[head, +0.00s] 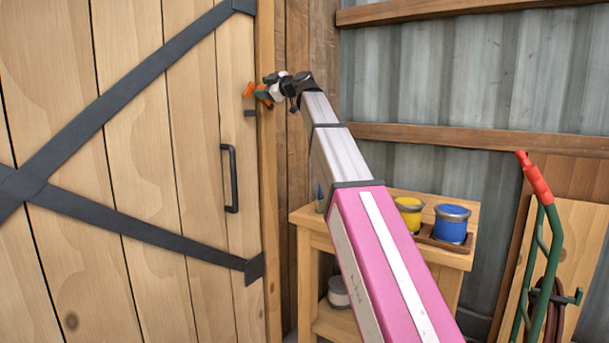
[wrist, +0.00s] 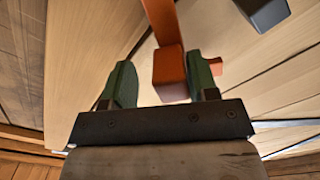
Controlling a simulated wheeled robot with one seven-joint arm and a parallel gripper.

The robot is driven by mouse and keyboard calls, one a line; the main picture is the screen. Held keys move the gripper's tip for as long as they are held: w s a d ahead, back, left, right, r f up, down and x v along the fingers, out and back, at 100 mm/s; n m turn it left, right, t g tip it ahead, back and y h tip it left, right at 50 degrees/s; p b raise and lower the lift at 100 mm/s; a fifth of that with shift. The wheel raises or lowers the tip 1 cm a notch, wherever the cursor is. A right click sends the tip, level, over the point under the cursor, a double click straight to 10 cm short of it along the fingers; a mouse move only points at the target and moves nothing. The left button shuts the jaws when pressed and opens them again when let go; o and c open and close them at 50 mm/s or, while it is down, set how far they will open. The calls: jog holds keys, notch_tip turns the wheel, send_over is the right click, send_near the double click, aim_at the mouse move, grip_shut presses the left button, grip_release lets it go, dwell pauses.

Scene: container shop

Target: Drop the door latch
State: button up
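The orange door latch (wrist: 168,60) shows in the wrist view as a bar with a block-like end, between my gripper's two green fingers. My gripper (wrist: 163,82) is open around it; the latch is close to the right finger, with a clear gap to the left finger. I cannot tell whether the right finger touches it. In the head view, the latch (head: 248,90) is a small orange piece at the right edge of the plank door (head: 130,120), and my gripper (head: 264,92) is right beside it, partly hiding it.
A black pull handle (head: 231,178) is on the door below the latch. A small dark bracket (head: 250,113) sits just under the latch. A wooden bench (head: 455,259) with yellow (head: 409,214) and blue (head: 451,223) paint tins stands right of the door. A green hand truck (head: 545,250) leans further right.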

jog(key=w+d+r+m, duration=0.2)
jog(key=w+m, duration=0.1)
jog(key=m, duration=0.2)
jog(key=v, duration=1.1)
jog(key=w+d+f+m+g+h, duration=0.1)
jog(key=f+m+h, duration=0.1)
jog(key=f, duration=1.4)
jog(key=w+d+f+m+g+h, duration=0.1)
jog(key=d+f+m+h, duration=0.1)
jog(key=f, duration=1.5)
jog(key=m+h, duration=0.1)
jog(key=m, duration=0.1)
jog(key=shift+d+m+g, duration=0.25)
jog(key=shift+m+g, duration=0.05)
